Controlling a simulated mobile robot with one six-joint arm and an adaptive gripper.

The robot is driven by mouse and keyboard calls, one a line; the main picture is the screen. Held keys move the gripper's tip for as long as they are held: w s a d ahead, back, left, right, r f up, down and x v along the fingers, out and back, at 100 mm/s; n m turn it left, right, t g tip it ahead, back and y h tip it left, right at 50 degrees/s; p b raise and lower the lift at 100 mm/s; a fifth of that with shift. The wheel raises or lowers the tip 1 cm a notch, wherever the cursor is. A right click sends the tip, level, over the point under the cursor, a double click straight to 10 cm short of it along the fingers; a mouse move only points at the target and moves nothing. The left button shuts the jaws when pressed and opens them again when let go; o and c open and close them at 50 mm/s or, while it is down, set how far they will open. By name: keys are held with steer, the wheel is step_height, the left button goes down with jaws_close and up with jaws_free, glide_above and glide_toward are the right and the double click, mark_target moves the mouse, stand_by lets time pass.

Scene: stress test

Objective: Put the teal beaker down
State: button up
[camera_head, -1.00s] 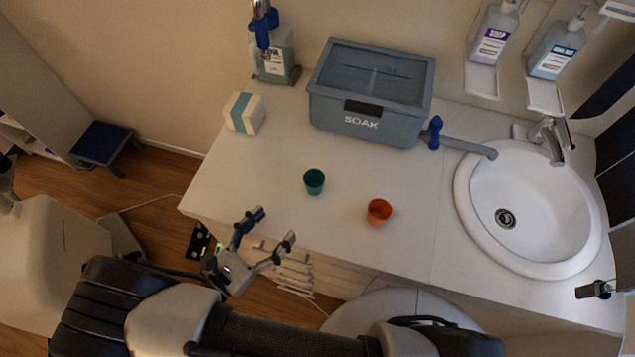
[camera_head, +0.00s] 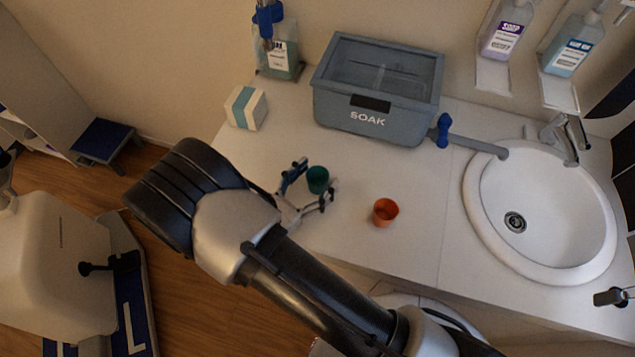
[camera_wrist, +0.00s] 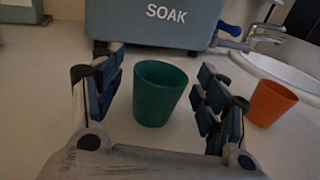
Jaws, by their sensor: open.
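The teal beaker (camera_head: 318,180) stands upright on the white counter (camera_head: 420,185), left of an orange beaker (camera_head: 385,212). My gripper (camera_head: 309,183) is open at the counter, with its fingers on either side of the teal beaker. In the wrist view the teal beaker (camera_wrist: 159,92) is between the open fingers, and gaps show between it and both fingers. The orange beaker (camera_wrist: 270,103) shows beyond the right finger there.
A grey SOAK tub (camera_head: 375,95) stands at the back, with a blue-handled tap lever (camera_head: 443,130) beside it. A white and teal box (camera_head: 246,107) is at the back left. The sink (camera_head: 540,215) is at the right. The counter around the orange beaker is clear.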

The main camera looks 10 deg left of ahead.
steer(key=shift+w+d, duration=0.25)
steer(key=shift+w, duration=0.2)
steer(key=shift+c, duration=0.6)
steer(key=c, duration=1.1)
steer(key=shift+r, duration=0.15)
